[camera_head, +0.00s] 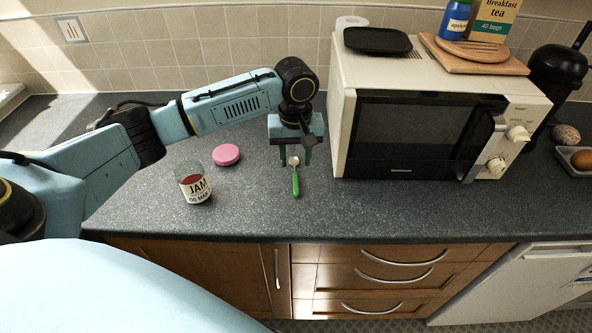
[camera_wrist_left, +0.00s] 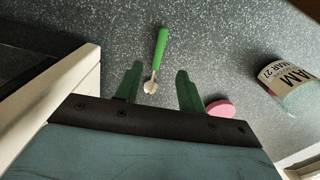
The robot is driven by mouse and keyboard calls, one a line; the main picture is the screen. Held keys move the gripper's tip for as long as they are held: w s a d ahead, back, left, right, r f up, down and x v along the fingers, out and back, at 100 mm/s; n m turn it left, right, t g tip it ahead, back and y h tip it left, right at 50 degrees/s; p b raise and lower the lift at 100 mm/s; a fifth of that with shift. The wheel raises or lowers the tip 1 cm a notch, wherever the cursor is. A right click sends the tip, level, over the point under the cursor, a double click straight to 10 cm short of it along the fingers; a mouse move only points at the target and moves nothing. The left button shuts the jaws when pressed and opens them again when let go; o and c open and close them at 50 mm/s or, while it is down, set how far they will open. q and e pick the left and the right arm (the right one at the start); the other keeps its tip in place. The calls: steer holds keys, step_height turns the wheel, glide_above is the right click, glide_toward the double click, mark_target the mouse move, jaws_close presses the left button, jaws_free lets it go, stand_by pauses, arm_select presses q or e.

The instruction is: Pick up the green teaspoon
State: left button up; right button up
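The green teaspoon (camera_head: 296,182) lies on the dark grey worktop, its metal bowl toward the back and its green handle toward the front edge. It also shows in the left wrist view (camera_wrist_left: 161,48), with the bowl near the line between the fingertips. My left gripper (camera_head: 294,162) points down just behind the spoon, close to its bowl. In the left wrist view its two green fingers (camera_wrist_left: 158,75) are apart, with nothing held between them. I cannot tell the exact height of the fingertips above the worktop. My right gripper is not in view.
A cream microwave (camera_head: 432,125) stands close to the right of my left gripper. A jam jar (camera_head: 193,184) and its pink lid (camera_head: 226,154) are to the left. The worktop (camera_head: 345,210) in front of the microwave is clear.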

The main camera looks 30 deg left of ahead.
mark_target(296, 183)
arm_select(q)
steer(key=f, duration=0.7)
steer(key=shift+w+a+f, duration=0.1)
steer(key=shift+w, duration=0.1)
steer(key=shift+f, duration=0.3)
jaws_close()
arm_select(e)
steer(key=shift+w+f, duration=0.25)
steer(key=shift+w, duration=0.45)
